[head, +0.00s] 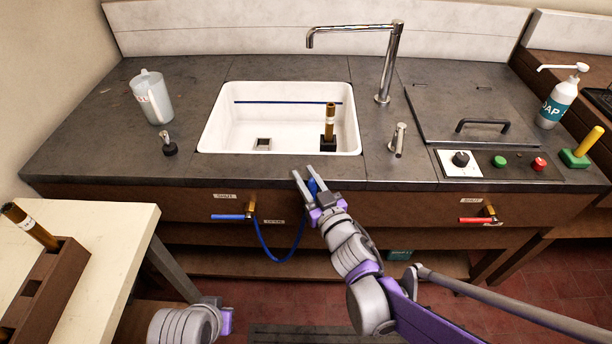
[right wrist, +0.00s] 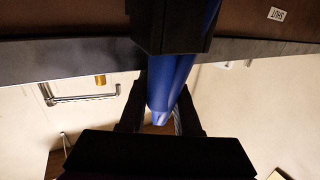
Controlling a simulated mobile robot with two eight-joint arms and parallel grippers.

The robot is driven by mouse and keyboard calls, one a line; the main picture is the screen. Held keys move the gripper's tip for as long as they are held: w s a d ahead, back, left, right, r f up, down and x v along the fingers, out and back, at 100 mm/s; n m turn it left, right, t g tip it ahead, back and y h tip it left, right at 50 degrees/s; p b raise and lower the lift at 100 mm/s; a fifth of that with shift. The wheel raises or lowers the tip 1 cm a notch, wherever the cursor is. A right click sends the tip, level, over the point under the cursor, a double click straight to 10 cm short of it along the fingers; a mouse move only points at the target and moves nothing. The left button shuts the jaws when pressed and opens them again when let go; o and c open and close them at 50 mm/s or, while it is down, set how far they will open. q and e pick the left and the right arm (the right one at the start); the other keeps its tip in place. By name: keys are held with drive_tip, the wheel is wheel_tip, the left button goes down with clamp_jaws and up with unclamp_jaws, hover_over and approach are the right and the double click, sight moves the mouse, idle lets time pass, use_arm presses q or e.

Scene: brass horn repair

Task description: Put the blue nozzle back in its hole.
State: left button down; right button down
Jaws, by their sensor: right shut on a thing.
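My right gripper (head: 308,184) is at the counter's front edge, below the white sink (head: 213,135). It is shut on the blue nozzle (head: 313,186), which is mostly hidden by the fingers. In the right wrist view the blue nozzle (right wrist: 170,85) shows as a blue body between the dark fingers. A blue hose (head: 262,246) hangs in a loop from the brass valve with the blue handle (head: 228,217) up toward my right gripper. I cannot make out the nozzle's hole. My left gripper is out of the head view.
A brass tube (head: 330,118) stands in a black block in the sink. A chrome tap (head: 385,70), a grey jug (head: 152,98), a small black-based fitting (head: 169,145) and a soap bottle (head: 558,102) stand on the counter. A cream table (head: 105,255) is at left.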

drive_tip(key=shift+f, duration=0.35)
drive_tip(key=c, duration=0.5)
unclamp_jaws()
drive_tip(key=shift+c, duration=0.2)
drive_tip(key=v, duration=1)
drive_tip(key=shift+s+d, duration=0.25)
drive_tip(key=shift+s, duration=0.1)
